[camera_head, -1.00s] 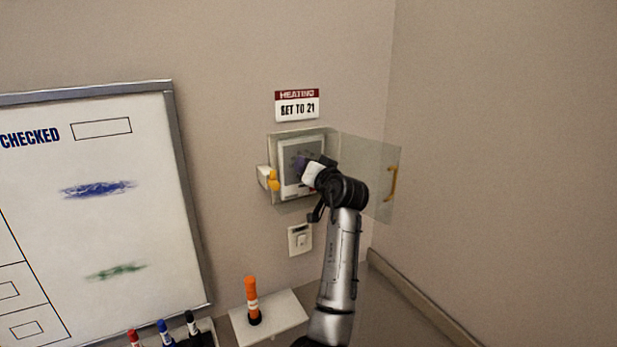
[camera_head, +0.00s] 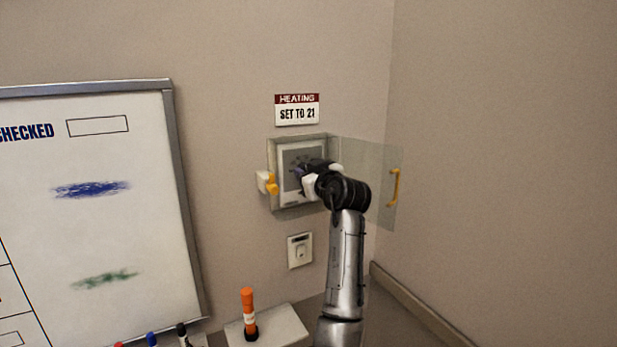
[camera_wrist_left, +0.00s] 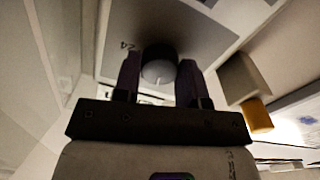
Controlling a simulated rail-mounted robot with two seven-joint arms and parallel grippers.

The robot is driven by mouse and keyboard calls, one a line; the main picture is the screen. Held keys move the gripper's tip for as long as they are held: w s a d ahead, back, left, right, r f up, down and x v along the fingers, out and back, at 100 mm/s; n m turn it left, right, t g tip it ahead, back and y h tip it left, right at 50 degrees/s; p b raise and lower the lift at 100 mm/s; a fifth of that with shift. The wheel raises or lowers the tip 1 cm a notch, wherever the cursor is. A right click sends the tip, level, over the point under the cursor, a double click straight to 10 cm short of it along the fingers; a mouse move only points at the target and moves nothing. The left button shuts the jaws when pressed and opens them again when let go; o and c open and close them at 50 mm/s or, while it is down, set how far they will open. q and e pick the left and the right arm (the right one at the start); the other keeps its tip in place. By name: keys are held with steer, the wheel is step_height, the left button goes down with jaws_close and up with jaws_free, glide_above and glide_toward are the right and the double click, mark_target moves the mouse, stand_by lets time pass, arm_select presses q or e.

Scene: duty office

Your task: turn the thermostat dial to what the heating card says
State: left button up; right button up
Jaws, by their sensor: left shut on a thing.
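The heating card (camera_head: 297,110) on the wall reads "HEATING, SET TO 21". Below it is the thermostat (camera_head: 290,160), a white unit with a grey face in a clear box whose door (camera_head: 375,180) stands open to the right. My left gripper (camera_head: 304,174) is at the thermostat face. In the left wrist view my left gripper (camera_wrist_left: 160,85) has its fingers either side of the round grey dial (camera_wrist_left: 158,68) and is shut on it. A "24" mark shows beside the dial. The dial's pointer and setting cannot be read. My right gripper is not in view.
A yellow latch (camera_head: 270,183) sits at the box's left side, and a yellow handle (camera_head: 394,186) is on the open door. A light switch (camera_head: 300,250) is below. A whiteboard (camera_head: 100,220) hangs at left.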

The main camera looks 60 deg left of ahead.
arm_select(q)
steer(key=shift+n, duration=0.3)
stand_by(0.4)
steer(key=o, duration=0.9)
steer(key=shift+d, duration=0.1)
steer(key=shift+s+d+b, duration=0.1)
steer(key=shift+s+d, duration=0.1)
steer(key=shift+d, duration=2.05)
steer(key=shift+s+d+b, duration=0.1)
steer(key=shift+s+d, duration=0.1)
steer(key=shift+d, duration=2.05)
steer(key=shift+s+d+b, duration=0.1)
steer(key=shift+s+d, duration=0.1)
steer(key=shift+d, duration=2.05)
